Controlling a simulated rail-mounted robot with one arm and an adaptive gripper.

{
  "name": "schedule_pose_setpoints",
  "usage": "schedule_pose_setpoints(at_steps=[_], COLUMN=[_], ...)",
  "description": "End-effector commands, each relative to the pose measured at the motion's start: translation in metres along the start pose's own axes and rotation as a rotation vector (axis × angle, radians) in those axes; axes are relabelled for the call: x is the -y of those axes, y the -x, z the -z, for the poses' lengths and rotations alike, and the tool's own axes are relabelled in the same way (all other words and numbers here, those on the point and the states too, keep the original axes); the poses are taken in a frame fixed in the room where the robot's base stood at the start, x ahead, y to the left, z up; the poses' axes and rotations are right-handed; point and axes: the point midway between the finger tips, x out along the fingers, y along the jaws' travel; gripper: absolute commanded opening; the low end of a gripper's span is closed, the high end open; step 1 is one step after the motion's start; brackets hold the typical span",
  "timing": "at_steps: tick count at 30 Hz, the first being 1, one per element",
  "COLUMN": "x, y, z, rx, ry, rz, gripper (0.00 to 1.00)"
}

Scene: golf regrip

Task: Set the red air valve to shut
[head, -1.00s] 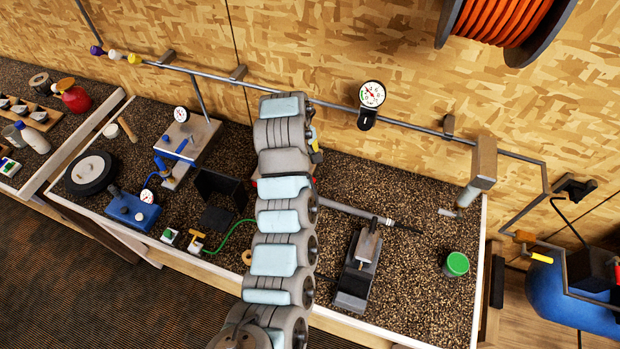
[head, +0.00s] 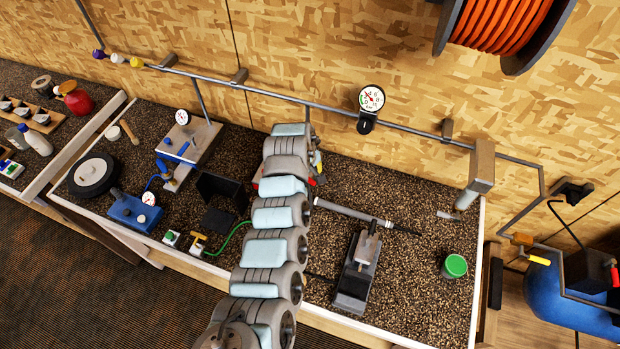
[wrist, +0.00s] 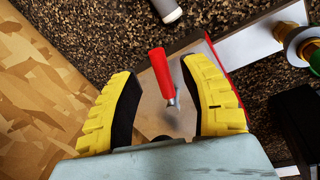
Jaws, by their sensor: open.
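The red valve handle (wrist: 160,74) shows in the wrist view as a red grip on a thin metal stem, standing over a pale metal plate (wrist: 258,46) with a red edge. My gripper (wrist: 163,70) has yellow-backed, dark-padded fingers spread apart, one on each side of the handle. Gaps show on both sides, so the fingers do not appear to hold it. The valve body is hidden below by my wrist. In the head view my arm covers the handle, and only a bit of my gripper (head: 317,160) shows beside the arm.
A wall gauge (head: 371,98) hangs on a grey pipe along the wall. A grey shaft (head: 350,210) lies right of my arm, near a black clamp stand (head: 357,272) and a green-topped can (head: 454,267). A brass fitting (wrist: 297,40) shows in the wrist view.

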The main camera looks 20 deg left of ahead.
Motion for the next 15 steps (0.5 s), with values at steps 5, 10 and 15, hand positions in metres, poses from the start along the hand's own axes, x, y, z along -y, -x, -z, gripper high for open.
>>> schedule_pose_setpoints(at_steps=[5, 10, 15], x=[0.000, 0.001, 0.001], y=[-0.010, -0.017, -0.020], z=[0.001, 0.000, 0.000], rx=[-0.001, 0.000, 0.001], ry=[0.000, 0.001, 0.002], rz=[0.003, 0.001, 0.001], gripper=[0.44, 0.44, 0.44])
